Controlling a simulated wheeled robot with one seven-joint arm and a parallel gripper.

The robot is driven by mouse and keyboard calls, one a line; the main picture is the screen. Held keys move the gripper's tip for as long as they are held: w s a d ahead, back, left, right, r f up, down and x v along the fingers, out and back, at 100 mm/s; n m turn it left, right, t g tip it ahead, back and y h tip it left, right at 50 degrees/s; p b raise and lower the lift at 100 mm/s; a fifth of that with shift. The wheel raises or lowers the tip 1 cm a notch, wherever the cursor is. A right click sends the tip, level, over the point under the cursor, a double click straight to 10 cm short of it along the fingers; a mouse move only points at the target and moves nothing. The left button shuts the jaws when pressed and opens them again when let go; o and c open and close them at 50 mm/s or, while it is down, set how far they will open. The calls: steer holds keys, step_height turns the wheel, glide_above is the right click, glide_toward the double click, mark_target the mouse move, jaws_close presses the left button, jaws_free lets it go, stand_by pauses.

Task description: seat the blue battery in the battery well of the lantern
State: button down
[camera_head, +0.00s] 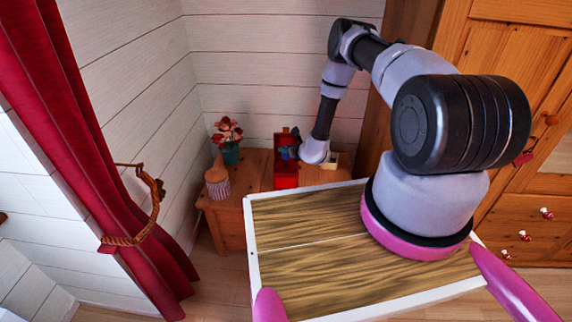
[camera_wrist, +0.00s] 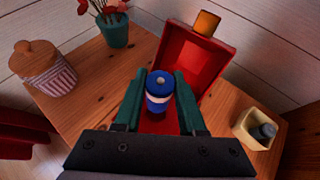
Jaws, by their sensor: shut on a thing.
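The blue battery (camera_wrist: 158,90), with a white band, is upright between the two teal fingers of my gripper (camera_wrist: 158,98), which is shut on it. The red lantern (camera_wrist: 194,66) stands on the wooden table, with an orange part (camera_wrist: 206,23) at its far end. My gripper and the battery are over the near part of the lantern, where red shows below them. The battery's lower end and the well are hidden, so I cannot tell whether they touch. In the head view the lantern (camera_head: 286,180) is at the back, with my gripper (camera_head: 289,149) at it.
A cream box (camera_wrist: 252,138) holding a dark cylinder (camera_wrist: 264,132) stands to the right. A striped jar (camera_wrist: 46,72) and a teal flowerpot (camera_wrist: 114,30) stand to the left on the wooden table (camera_wrist: 92,72). White plank walls close off the back.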

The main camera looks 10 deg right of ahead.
step_height(320, 180, down, 6)
steer(key=shift+f, duration=0.25)
steer(key=shift+c, duration=2.4)
jaws_free()
steer(key=shift+f, duration=0.1)
